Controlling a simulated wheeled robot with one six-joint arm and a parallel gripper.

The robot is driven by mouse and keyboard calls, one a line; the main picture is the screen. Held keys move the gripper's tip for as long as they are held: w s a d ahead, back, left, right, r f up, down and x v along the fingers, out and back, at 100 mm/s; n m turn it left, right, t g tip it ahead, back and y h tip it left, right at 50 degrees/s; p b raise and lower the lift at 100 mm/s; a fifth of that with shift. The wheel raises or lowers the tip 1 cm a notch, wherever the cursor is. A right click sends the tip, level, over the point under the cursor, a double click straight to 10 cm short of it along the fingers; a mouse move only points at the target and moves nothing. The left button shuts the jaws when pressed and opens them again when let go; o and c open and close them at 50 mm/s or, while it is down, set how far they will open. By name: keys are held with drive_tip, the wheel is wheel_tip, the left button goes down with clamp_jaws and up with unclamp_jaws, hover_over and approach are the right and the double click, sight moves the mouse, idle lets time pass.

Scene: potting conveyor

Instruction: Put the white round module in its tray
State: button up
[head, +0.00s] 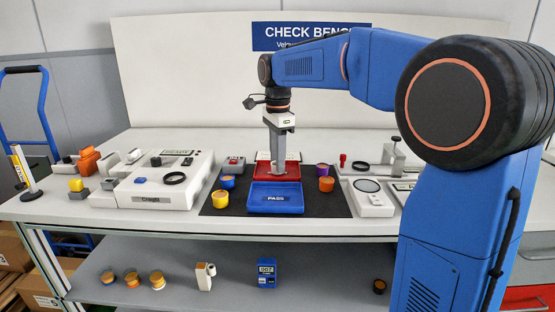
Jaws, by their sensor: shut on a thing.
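My gripper (277,172) points straight down over the red tray (292,170) at the middle of the dark mat. It is shut on a small pale thing at its fingertips, which I take as the white round module; it is too small and too covered by the fingers to see its shape clearly. No other white round module shows on the mat. The blue tray (276,199) marked PASS lies just in front of the red tray and looks empty. I cannot tell whether the held thing touches the red tray.
Yellow (220,199) and blue (227,182) modules stand left of the trays; purple (322,170) and orange (326,185) ones stand right. A white Cradle-type device (160,185) is at left, a scale-like device (371,198) at right. The dark mat (335,206) has bare room at its front right.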

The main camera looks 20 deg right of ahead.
drive_tip(key=o, duration=1.1)
drive_tip(key=shift+f, duration=0.1)
wheel_tip(320, 180, up, 12)
drive_tip(key=shift+r, duration=0.15)
